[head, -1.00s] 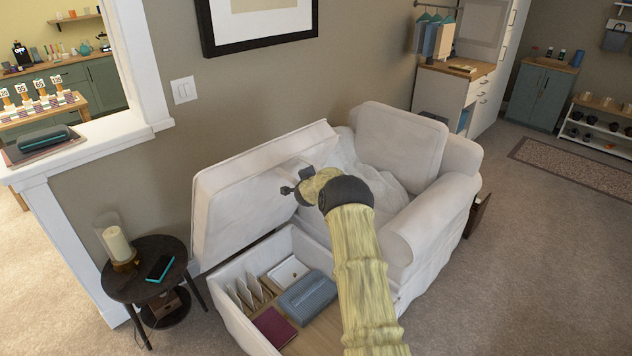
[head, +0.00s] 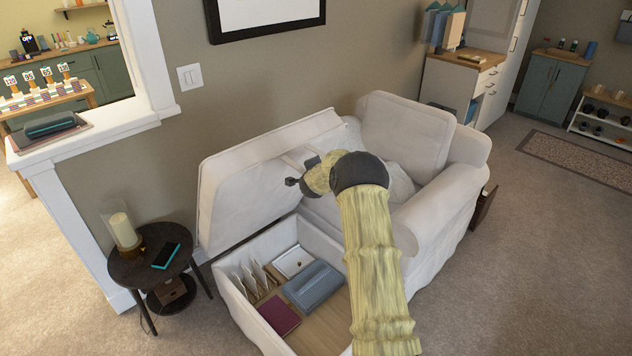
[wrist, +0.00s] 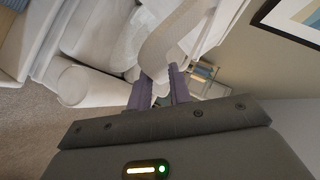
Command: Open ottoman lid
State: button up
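The white ottoman lid (head: 250,185) is raised and tilted up, leaning toward the wall. The open ottoman box (head: 237,300) below shows its contents. My arm hides part of the ottoman's right side.
Inside the box are a blue-grey case (head: 314,286), a maroon book (head: 279,315) and a white tray (head: 293,261). A white armchair (head: 450,200) adjoins on the right. A dark side table (head: 135,270) with a candle and phone stands left.

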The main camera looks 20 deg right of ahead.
jog(key=b+v, duration=0.3)
jog(key=v, duration=1.1)
jog(key=shift+a, duration=0.25)
jog(key=shift+w+f, duration=0.1)
jog(key=shift+w, duration=0.05)
jog(key=s+a+r+n+g+y+p, duration=0.1)
jog(key=s+a+n+g+y+p, duration=0.15)
jog(key=s+a+n+y, duration=0.7)
jog(key=s+a+n+g+h, duration=0.1)
jog(key=s+a+n+g, duration=0.1)
jog(key=s, duration=1.1)
jog(key=s+a+f+n+g+h, duration=0.1)
jog(key=s+n+g, duration=0.3)
jog(key=s, duration=0.9)
jog(key=a+n+h, duration=0.1)
jog(key=n, duration=0.2)
jog(key=shift+a+f, duration=0.25)
